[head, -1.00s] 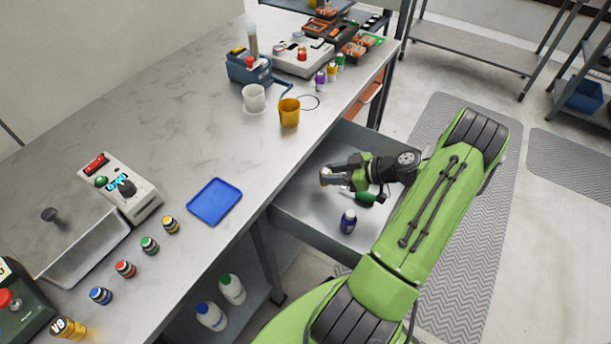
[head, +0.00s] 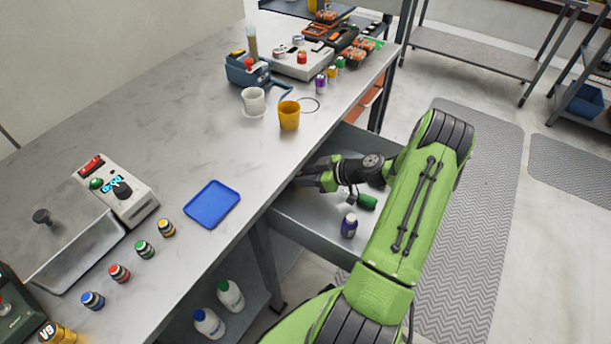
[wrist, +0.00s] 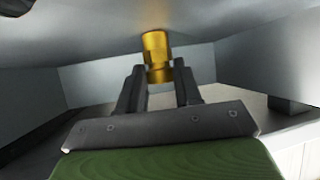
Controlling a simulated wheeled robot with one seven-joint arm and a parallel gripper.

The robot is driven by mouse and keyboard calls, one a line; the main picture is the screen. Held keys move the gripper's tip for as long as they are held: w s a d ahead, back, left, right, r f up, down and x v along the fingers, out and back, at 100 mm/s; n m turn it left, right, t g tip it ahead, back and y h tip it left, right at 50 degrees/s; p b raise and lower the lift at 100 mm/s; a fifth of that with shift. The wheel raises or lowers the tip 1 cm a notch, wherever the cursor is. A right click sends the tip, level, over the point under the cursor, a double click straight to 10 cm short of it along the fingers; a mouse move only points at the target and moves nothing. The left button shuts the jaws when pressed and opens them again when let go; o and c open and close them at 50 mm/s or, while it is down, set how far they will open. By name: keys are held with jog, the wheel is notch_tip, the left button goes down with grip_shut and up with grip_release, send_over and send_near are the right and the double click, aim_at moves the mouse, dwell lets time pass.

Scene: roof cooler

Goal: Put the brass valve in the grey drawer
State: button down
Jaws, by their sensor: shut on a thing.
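The brass valve (wrist: 157,48) is a gold-coloured cylinder between the two dark fingers of my gripper (wrist: 158,85) in the wrist view. Grey walls show on both sides of it. In the head view my gripper (head: 303,181) points left over the back part of the open grey drawer (head: 312,236), close against the worktop's edge. The valve cannot be made out in the head view. I cannot tell whether it touches the drawer's floor.
In the drawer are a purple bottle (head: 349,225) and a green-handled item (head: 366,201). On the worktop (head: 150,120) are a blue tray (head: 212,203), an orange cup (head: 289,115), a white cup (head: 253,101) and several small jars. A gold item with a label (head: 62,334) stands bottom left.

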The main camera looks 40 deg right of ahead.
jog(key=c, duration=0.8)
grip_release()
jog(key=shift+r+p, duration=0.2)
jog(key=shift+p, duration=0.2)
jog(key=p+v, duration=0.1)
jog(key=v, duration=0.6)
jog(key=shift+s+d, duration=0.15)
jog(key=shift+s, duration=0.1)
jog(key=shift+r, duration=0.1)
